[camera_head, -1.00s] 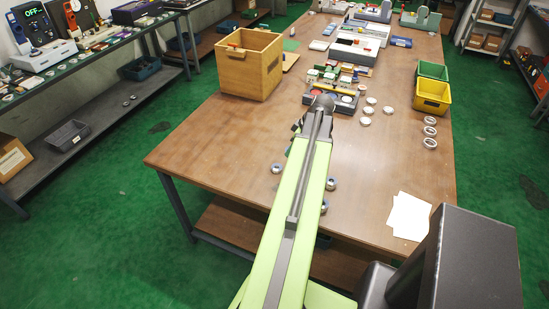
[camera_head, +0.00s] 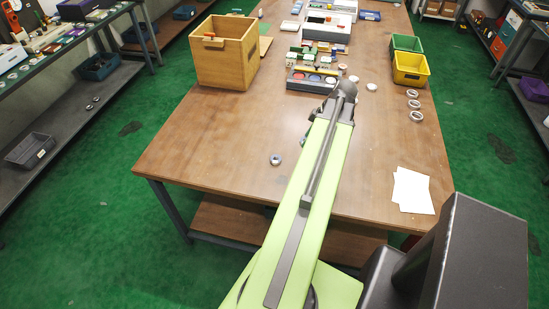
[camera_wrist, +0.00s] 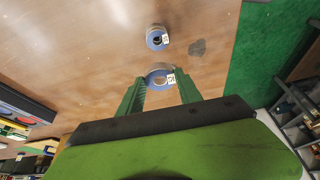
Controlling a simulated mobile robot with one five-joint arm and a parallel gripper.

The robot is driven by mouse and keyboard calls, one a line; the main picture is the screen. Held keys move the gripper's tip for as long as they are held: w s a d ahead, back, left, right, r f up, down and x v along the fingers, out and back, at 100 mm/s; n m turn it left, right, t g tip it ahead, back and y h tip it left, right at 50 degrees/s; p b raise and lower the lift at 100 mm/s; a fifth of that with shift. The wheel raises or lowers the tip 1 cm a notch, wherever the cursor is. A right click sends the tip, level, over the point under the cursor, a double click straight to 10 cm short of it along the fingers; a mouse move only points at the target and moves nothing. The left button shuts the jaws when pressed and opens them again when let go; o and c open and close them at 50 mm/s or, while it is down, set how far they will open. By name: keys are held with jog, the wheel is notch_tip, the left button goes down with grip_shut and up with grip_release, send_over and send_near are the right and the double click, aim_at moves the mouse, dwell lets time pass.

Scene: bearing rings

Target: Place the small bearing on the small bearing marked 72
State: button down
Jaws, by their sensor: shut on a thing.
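My gripper (camera_wrist: 161,84) has its two green fingers on either side of a small blue-and-silver bearing (camera_wrist: 156,70) and is shut on it. This bearing carries a white tag whose number I cannot read clearly. A second small bearing (camera_wrist: 151,38), also blue with a white tag, lies flat on the table beyond the held one in the wrist view, apart from it. In the head view a small bearing (camera_head: 276,160) lies on the table left of my arm.
The brown table (camera_head: 230,130) is clear around the loose bearing. A wooden box (camera_head: 225,65) stands at the back left. Pale rings (camera_head: 415,116) lie near the right edge, with white papers (camera_head: 412,190) nearer. A yellow bin (camera_head: 410,69) and a parts tray (camera_head: 312,80) stand further back.

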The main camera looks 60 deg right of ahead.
jog(key=shift+s+a+r+n, duration=0.25)
jog(key=shift+s+a+n, duration=0.05)
jog(key=shift+s+a, duration=0.25)
jog(key=b, duration=0.7)
send_near(275, 158)
jog(key=shift+w+a+f, duration=0.2)
jog(key=shift+w+f, duration=0.4)
jog(key=shift+f, duration=0.2)
jog(key=shift+w+a, duration=0.15)
jog(key=shift+w, duration=0.3)
notch_tip(275, 158, down, 4)
jog(key=b, duration=0.4)
jog(key=shift+f+b, duration=0.25)
jog(key=shift+b, duration=0.05)
jog(key=c, duration=0.8)
grip_release()
jog(key=shift+r, duration=0.1)
jog(key=shift+r, duration=0.1)
